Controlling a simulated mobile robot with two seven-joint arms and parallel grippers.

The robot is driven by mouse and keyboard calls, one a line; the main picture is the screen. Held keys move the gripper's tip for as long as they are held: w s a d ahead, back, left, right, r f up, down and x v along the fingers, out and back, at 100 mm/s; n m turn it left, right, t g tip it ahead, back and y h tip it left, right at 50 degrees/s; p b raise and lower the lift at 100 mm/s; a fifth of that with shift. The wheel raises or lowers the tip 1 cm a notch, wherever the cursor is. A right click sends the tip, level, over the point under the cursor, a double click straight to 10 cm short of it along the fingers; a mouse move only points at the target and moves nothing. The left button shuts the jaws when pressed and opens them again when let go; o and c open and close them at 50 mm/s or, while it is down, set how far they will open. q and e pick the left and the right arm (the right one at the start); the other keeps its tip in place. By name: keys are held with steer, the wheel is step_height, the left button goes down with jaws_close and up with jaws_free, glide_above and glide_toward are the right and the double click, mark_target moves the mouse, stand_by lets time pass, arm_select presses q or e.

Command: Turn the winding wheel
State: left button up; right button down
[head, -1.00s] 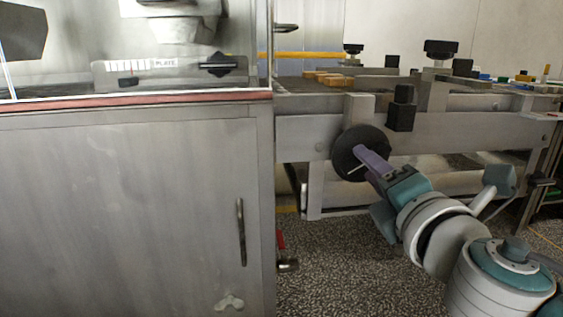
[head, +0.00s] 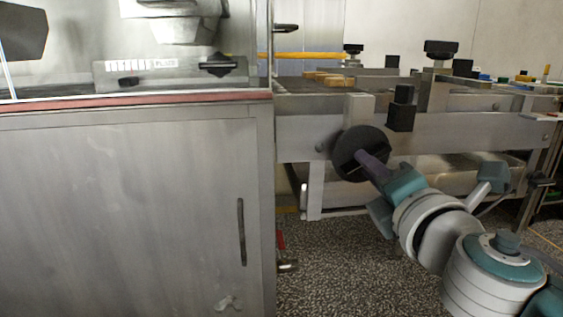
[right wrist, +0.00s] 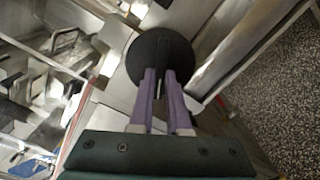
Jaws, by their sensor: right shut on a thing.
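The winding wheel (head: 352,150) is a black disc on the side of the grey conveyor frame, in the middle of the head view. My right gripper (head: 362,157) reaches it from the lower right, its purple fingers at the wheel's face. In the right wrist view the black wheel (right wrist: 160,50) is straight ahead. There the two fingers of the right gripper (right wrist: 160,76) are close together on a small part at the wheel's face, mostly hidden between them. My left gripper is not in view.
A steel cabinet (head: 130,210) with a vertical handle fills the left. The conveyor frame (head: 460,130) runs right, with black knobs (head: 402,95) above the wheel. Speckled floor (head: 330,260) is open below.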

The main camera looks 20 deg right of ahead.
steer(key=m+b, duration=0.1)
steer(key=m, duration=0.3)
steer(key=shift+r+m, duration=0.1)
steer(key=shift+m, duration=0.2)
steer(key=c, duration=0.9)
jaws_free()
